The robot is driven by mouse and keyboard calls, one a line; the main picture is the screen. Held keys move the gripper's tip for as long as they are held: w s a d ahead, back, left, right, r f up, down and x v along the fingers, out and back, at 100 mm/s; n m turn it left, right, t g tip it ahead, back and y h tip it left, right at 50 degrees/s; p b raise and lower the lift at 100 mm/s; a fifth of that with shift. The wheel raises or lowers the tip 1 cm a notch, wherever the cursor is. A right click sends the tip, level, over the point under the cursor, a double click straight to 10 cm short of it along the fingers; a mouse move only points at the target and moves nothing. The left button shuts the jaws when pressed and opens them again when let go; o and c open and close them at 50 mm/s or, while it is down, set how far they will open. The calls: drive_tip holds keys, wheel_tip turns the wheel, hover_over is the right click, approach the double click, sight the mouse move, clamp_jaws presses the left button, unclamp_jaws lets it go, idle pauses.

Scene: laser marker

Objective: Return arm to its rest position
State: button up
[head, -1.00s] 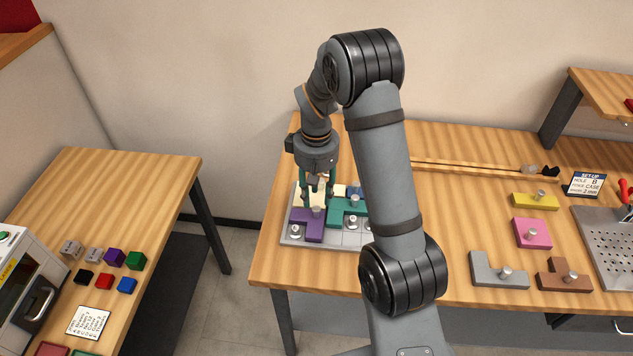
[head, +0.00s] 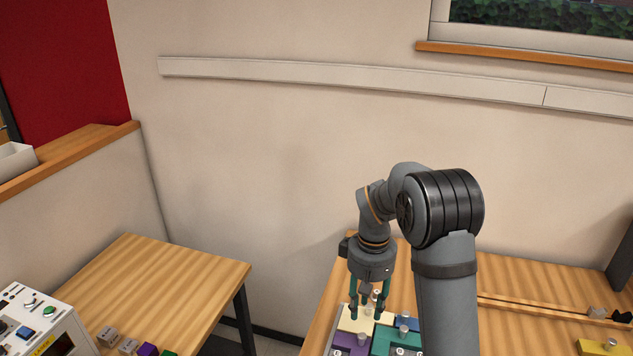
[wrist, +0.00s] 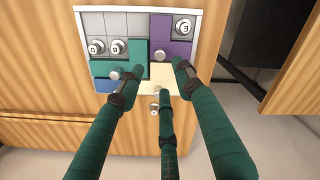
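My gripper (head: 370,308) has three green fingers. They stand spread above the puzzle tray and its cream piece (head: 350,318). In the wrist view, the fingertips (wrist: 158,82) are apart, with the cream piece (wrist: 163,73) below and between them. I see nothing held. My arm is bent, with the wrist pointing down at the tray.
The grey tray (wrist: 84,22) holds a purple piece (wrist: 178,48), a teal piece (wrist: 133,62) and a blue piece (wrist: 104,86). A yellow piece (head: 600,348) lies on the table at right. A separate table (head: 165,280) with small cubes stands at left. Bare wall is behind.

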sight(362, 336)
wheel_tip(362, 336, down, 12)
drive_tip(key=shift+f+p, duration=0.15)
drive_tip(key=shift+p, duration=0.5)
drive_tip(key=shift+r+b, duration=0.3)
drive_tip(key=shift+r, duration=1.75)
